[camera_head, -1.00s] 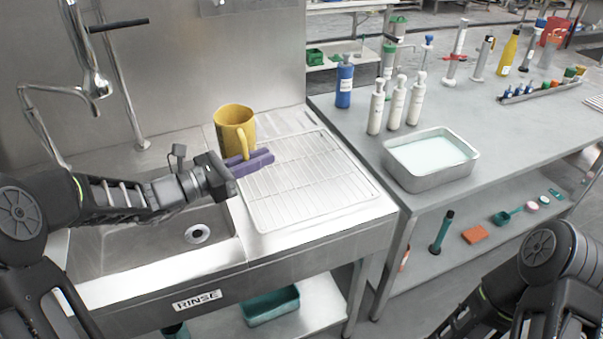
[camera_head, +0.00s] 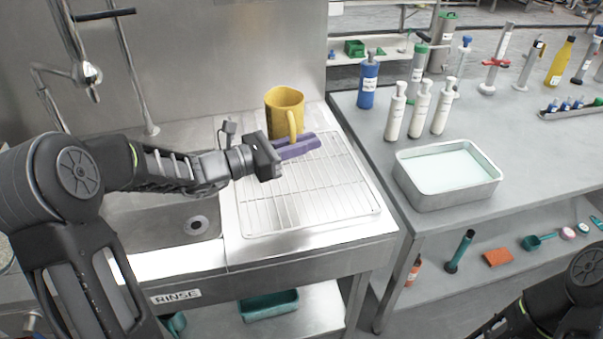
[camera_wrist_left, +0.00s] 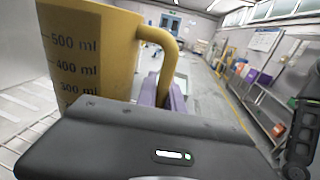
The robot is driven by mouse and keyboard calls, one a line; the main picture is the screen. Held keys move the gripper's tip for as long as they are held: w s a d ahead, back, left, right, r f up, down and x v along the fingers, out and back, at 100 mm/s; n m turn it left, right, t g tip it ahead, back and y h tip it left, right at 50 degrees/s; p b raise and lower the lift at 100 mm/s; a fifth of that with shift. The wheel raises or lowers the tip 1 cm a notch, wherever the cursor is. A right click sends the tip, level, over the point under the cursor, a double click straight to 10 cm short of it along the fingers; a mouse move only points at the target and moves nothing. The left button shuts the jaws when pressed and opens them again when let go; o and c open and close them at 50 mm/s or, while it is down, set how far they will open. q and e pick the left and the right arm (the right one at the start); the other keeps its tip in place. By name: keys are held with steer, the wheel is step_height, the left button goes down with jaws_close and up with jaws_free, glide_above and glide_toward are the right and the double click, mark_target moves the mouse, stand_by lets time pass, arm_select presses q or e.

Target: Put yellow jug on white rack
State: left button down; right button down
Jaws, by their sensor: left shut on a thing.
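The yellow jug (camera_head: 284,112) is upright over the back part of the white wire rack (camera_head: 310,190), beside the sink. In the left wrist view the jug (camera_wrist_left: 95,60) shows its volume marks and its handle at right. My left gripper (camera_head: 305,143), with purple fingers, is shut on the jug's handle. The fingers hide the jug's lower part, so I cannot tell whether its base touches the rack. My right arm shows at the lower right, but its gripper is out of view.
The sink basin (camera_head: 170,222) lies left of the rack, with a tap behind it. A metal tray of pale liquid (camera_head: 447,195) and white bottles (camera_head: 418,108) stand on the counter to the right. The front of the rack is bare.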

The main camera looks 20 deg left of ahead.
arm_select(q)
step_height(320, 180, down, 6)
steer(key=shift+f, duration=0.1)
stand_by(0.4)
step_height(320, 180, down, 4)
steer(key=shift+r, duration=0.15)
steer(key=c, duration=1.5)
jaws_free()
steer(key=shift+o, duration=0.2)
